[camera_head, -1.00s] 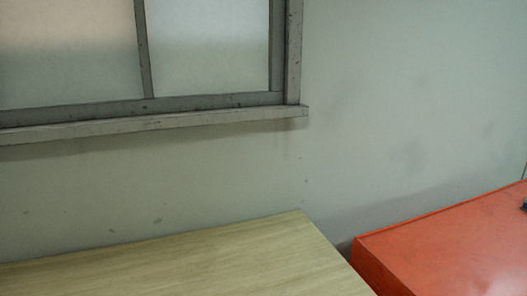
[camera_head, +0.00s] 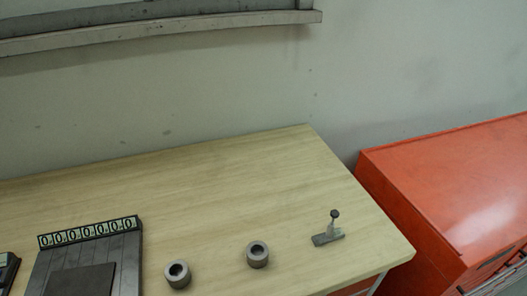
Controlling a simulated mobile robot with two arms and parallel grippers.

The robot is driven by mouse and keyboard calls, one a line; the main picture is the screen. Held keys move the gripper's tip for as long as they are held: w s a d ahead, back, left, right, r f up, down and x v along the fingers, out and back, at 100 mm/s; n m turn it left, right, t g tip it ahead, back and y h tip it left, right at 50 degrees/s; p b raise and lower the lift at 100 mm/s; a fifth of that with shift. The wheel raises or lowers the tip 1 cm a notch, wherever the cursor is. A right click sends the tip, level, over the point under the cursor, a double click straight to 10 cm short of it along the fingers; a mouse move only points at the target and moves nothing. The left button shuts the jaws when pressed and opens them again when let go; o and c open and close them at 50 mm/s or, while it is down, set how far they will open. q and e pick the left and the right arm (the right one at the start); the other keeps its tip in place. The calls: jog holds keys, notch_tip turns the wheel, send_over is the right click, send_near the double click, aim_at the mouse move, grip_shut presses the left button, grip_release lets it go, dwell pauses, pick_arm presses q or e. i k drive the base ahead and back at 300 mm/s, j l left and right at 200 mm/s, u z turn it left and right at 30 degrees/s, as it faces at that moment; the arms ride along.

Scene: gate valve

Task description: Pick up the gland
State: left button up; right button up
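Two short grey hollow cylinders stand on the wooden table (camera_head: 220,190): a left one (camera_head: 178,284) and a right one (camera_head: 258,262). Each has a dark round hole in its top. To their right is a small metal part (camera_head: 328,238) with a flat oblong base and an upright post topped by a dark ball. I cannot tell for certain which of these is the gland. Neither of my grippers is in view.
A dark slatted board (camera_head: 128,262) with a row of marked tiles lies at the table's front left. A dark object (camera_head: 8,268) is cut off at the left edge. A red cabinet (camera_head: 430,185) stands right of the table. The table's back is clear.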

aim_at(177, 273)
jog(key=u, duration=0.9)
